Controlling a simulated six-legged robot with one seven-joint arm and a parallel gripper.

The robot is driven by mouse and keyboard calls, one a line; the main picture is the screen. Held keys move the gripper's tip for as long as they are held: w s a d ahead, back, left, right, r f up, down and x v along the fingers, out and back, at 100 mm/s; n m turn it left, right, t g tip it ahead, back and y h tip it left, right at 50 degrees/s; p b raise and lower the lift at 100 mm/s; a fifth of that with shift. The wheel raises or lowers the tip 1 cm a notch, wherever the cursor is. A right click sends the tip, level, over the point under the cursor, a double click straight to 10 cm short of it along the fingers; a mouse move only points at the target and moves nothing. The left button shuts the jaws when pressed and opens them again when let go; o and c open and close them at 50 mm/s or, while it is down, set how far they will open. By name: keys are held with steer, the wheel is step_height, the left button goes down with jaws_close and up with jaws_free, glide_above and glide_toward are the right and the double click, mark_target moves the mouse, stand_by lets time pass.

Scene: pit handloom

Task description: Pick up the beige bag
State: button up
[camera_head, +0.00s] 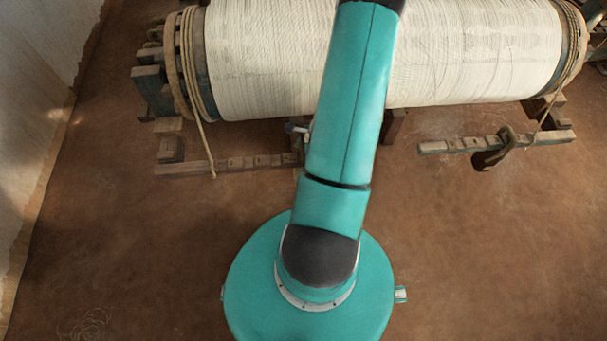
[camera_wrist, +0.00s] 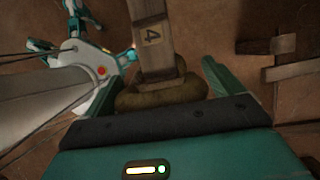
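In the wrist view, a rounded brownish-olive bag (camera_wrist: 190,87) sits between the two fingers of my gripper (camera_wrist: 163,80); it looks like the beige bag, though darker in shadow. My gripper looks open. The head view shows neither bag nor gripper; my teal arm and the loom cover that area.
In the head view, a large roll of cream warp thread (camera_head: 470,50) lies across the top. Notched wooden bars lie at left (camera_head: 228,165) and right (camera_head: 497,142). A pale wall (camera_head: 35,90) bounds the left. Brown floor (camera_head: 500,250) is clear at lower right.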

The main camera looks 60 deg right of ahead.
steer(key=c, duration=1)
steer(key=shift+r, duration=0.1)
